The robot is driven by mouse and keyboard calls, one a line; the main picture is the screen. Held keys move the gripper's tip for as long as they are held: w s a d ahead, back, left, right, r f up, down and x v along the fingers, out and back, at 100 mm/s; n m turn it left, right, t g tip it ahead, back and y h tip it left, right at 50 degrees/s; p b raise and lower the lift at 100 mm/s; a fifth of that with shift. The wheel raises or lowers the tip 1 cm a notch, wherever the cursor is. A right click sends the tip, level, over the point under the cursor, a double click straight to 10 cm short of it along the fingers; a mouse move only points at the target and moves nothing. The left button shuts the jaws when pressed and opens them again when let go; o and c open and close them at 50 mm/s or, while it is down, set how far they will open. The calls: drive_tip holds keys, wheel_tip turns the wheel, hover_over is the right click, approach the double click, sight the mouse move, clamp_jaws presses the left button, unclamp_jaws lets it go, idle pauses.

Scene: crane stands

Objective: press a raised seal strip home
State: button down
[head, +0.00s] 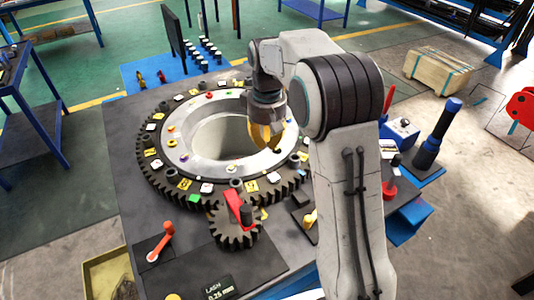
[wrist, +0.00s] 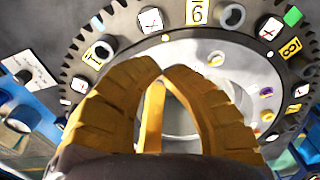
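A large ring with dark outer gear teeth (head: 153,186) and a pale metal inner ring (head: 207,174) lies on a dark table. The pale inner ring also shows in the wrist view (wrist: 221,62). I cannot make out a raised seal strip on it in either view. My gripper (head: 267,144) has yellow fingers and hangs over the right inner part of the ring. In the wrist view my gripper's (wrist: 163,73) fingertips come together, with no object seen between them. I cannot tell whether they touch the ring. The fingers hide part of the ring and its opening.
Tags and small coloured studs sit around the ring. A small gear (head: 233,232) with a red lever (head: 236,207) stands at the front. An orange-handled tool (head: 163,240) lies left of it. A dark blue-topped post (head: 435,133) stands right. A wooden crate (head: 437,73) is on the floor behind.

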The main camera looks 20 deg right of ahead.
drive_tip(key=shift+r, duration=1.75)
